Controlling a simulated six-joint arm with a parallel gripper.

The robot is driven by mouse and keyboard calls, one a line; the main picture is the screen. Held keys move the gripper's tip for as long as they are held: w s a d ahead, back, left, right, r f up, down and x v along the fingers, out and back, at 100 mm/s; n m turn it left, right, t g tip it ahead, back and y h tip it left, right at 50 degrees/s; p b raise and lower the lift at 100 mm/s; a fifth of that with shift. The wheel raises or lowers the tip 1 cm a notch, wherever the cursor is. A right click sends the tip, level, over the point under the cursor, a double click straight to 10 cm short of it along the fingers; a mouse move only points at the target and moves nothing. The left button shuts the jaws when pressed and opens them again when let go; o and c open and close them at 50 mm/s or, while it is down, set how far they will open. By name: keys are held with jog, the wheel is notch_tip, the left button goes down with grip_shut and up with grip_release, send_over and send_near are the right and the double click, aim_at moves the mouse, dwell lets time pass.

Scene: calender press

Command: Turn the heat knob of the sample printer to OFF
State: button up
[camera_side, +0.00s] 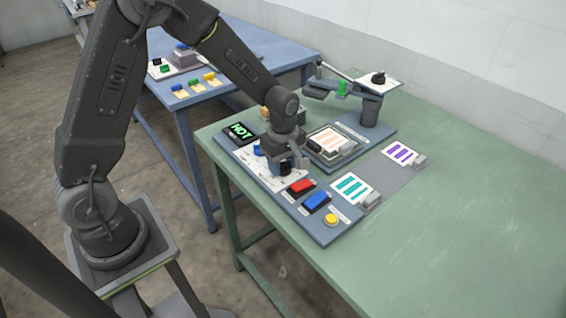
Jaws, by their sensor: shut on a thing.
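The control panel (327,235) of the sample printer lies along the left edge of the green table. Its display (241,132) reads HOT in green letters. My gripper (287,168) points down over the white marked plate (262,174) on the panel. It is shut on a dark knob there, which I take to be the heat knob. My fingers hide most of the knob, and which mark it points to cannot be read. The printer's press (370,108) has a raised arm, and a striped print lies on its bed (334,143).
A blue knob (257,149) sits just left of my gripper. A red button (300,187), a blue button (317,202) and a yellow button (331,220) are in front. Striped cards (353,188) lie to the right. The green table's right side (460,230) is clear.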

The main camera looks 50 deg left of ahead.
aim_at(283, 163)
jog(key=shift+n, duration=0.5)
jog(key=o, duration=0.9)
jog(key=shift+o, duration=0.2)
notch_tip(283, 163, up, 14)
